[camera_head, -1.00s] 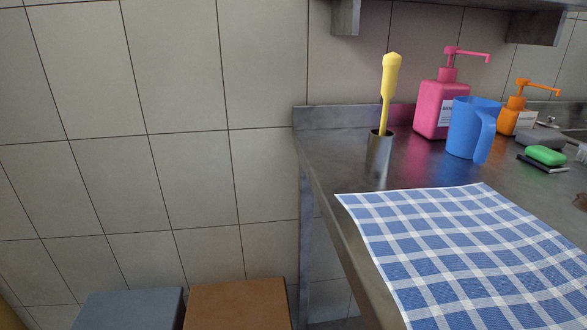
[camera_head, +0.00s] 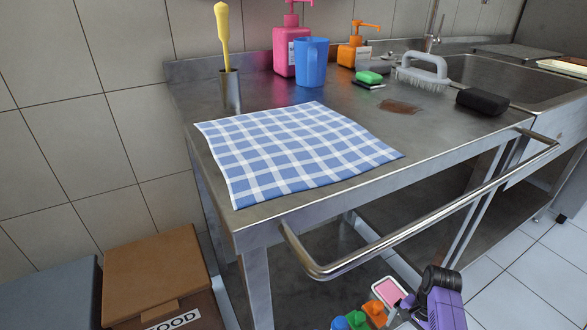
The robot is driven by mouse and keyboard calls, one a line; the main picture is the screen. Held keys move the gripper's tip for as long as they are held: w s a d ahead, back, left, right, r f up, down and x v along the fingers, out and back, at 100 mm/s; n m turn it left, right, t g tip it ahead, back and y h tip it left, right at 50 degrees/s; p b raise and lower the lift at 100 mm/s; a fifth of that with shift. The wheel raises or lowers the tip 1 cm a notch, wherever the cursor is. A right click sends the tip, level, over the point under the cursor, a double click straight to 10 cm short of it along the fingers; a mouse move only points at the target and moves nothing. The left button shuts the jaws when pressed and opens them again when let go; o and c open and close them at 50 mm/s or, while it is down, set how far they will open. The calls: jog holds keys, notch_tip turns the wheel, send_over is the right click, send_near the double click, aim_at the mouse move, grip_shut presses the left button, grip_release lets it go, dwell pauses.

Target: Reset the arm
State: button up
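The task names only my arm. I cannot make out my gripper in the head view, so its state and anything in it do not show. A purple and black piece (camera_head: 440,297) stands at the bottom edge, cut off by the frame. I cannot tell what it is.
A blue checked cloth (camera_head: 290,150) covers the near left of the steel counter (camera_head: 420,137). Behind it stand a holder (camera_head: 230,92) with a yellow-handled tool, a blue jug (camera_head: 311,62) and pump bottles. A brush (camera_head: 423,72) lies near the sink (camera_head: 510,80). A rail (camera_head: 400,232) runs along the front.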

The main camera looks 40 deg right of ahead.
jog(key=w+d+r+n+t+h, duration=0.35)
jog(key=w+d+h, duration=0.2)
jog(key=d, duration=0.25)
jog(key=w+a+r+n+t+h, duration=0.4)
jog(key=w+a+r+n+t, duration=0.1)
jog(key=a+r, duration=0.55)
jog(key=s+a+r+n+t+y, duration=0.1)
jog(key=s+a+r+n+t, duration=0.3)
jog(key=a+r, duration=0.6)
jog(key=s+a+r+n+t+y, duration=0.3)
jog(key=a+r, duration=0.4)
jog(key=a, duration=0.6)
jog(key=s+a+r+n+y, duration=0.2)
jog(key=s+a+n+y, duration=0.2)
jog(key=s+a, duration=0.4)
notch_tip(320, 180, up, 28)
jog(key=s+p, duration=0.1)
jog(key=p, duration=2.6)
jog(key=shift+d+f+g, duration=0.25)
jog(key=shift+d+g, duration=0.1)
jog(key=shift+g, duration=0.1)
